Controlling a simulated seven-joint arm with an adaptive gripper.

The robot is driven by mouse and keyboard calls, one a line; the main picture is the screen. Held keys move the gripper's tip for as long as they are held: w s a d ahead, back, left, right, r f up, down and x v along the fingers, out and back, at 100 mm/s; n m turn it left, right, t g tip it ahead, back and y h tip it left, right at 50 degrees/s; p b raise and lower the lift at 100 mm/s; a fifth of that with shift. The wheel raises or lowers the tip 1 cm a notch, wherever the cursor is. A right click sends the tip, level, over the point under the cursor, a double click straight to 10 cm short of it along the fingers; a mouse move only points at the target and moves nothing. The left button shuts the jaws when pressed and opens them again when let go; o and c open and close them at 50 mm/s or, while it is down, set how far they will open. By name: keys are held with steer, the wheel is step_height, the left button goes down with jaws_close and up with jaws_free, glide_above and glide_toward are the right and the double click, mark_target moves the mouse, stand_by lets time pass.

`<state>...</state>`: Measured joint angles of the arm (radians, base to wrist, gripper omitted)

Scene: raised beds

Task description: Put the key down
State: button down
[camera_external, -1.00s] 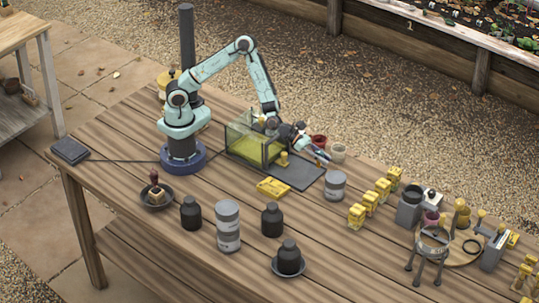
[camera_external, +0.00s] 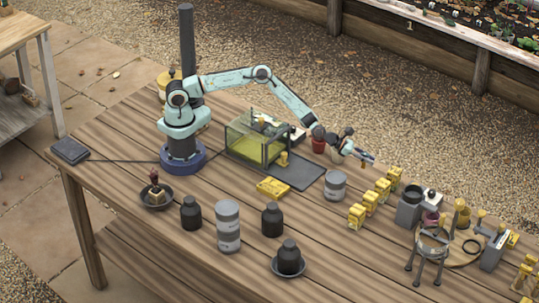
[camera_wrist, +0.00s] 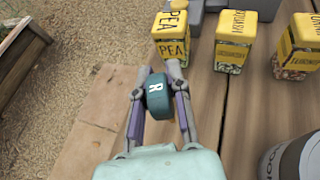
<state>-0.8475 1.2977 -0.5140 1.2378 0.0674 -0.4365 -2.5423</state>
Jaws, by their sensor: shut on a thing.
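My gripper (camera_external: 364,156) is shut on the key (camera_wrist: 158,95), a dark teal block with a white letter R on its face. In the wrist view the two fingers of my gripper (camera_wrist: 158,102) press on its sides. The key is held in the air, with the letter tilted. In the external view my gripper is stretched out to the right, over the far side of the table (camera_external: 330,240); the key is too small to make out there.
Yellow lettered boxes, one marked PEA (camera_wrist: 172,50), stand in a row just ahead.

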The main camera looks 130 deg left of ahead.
steer(key=shift+w+a+f, duration=0.25)
steer(key=shift+w+f, duration=0.15)
steer(key=shift+f, duration=0.05)
steer(key=shift+w+a+f, duration=0.1)
steer(key=shift+w+f, duration=0.1)
steer(key=shift+f, duration=1.6)
steer(key=shift+f, duration=0.2)
steer(key=c, duration=1.1)
jaws_free()
steer(key=shift+r, duration=0.15)
steer(key=shift+s+r, duration=0.2)
steer(key=shift+s, duration=0.15)
steer(key=v, duration=1.1)
steer(key=shift+s+d, duration=0.1)
steer(key=shift+d, duration=0.1)
